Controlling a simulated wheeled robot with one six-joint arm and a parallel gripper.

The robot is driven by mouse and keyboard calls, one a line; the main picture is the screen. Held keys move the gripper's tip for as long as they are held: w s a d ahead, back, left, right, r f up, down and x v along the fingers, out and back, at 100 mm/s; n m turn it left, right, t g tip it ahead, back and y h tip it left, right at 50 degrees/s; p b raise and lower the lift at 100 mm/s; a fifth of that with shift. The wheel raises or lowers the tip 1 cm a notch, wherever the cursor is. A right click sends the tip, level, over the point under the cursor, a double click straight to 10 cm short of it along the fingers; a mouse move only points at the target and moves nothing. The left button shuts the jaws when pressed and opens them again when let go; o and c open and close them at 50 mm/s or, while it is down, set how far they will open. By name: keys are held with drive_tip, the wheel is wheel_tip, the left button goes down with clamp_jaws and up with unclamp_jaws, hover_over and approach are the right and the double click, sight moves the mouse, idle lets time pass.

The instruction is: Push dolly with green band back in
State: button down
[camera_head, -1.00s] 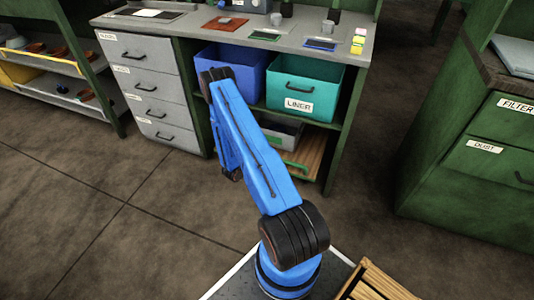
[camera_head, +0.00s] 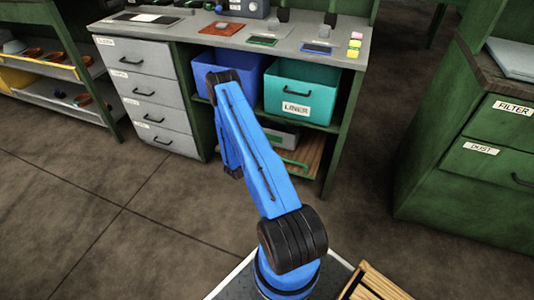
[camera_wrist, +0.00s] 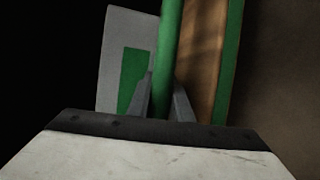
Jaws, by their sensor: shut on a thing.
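The dolly is a slatted wooden platform (camera_head: 311,158) with green edging, low under the bench in the head view. It carries a grey box (camera_head: 284,137). In the wrist view the wooden deck (camera_wrist: 207,50) and its green edge stand beside a green bar (camera_wrist: 168,50). My gripper (camera_wrist: 163,98) is shut on this green bar, one finger on each side. A grey surface with a green patch (camera_wrist: 131,75) shows left of the bar. In the head view my blue arm hides the gripper and part of the dolly.
A blue bin (camera_head: 228,69) and a teal bin (camera_head: 305,83) labelled LINER sit on the shelf above. Grey drawers (camera_head: 150,85) stand left of the opening. A green cabinet (camera_head: 470,165) stands at right. The floor before the bench is clear.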

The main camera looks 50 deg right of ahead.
drive_tip(key=c, duration=1.9)
unclamp_jaws()
drive_tip(key=shift+d, duration=0.15)
drive_tip(key=a+r, duration=0.3)
drive_tip(key=a, duration=1.4)
drive_tip(key=shift+w, duration=0.15)
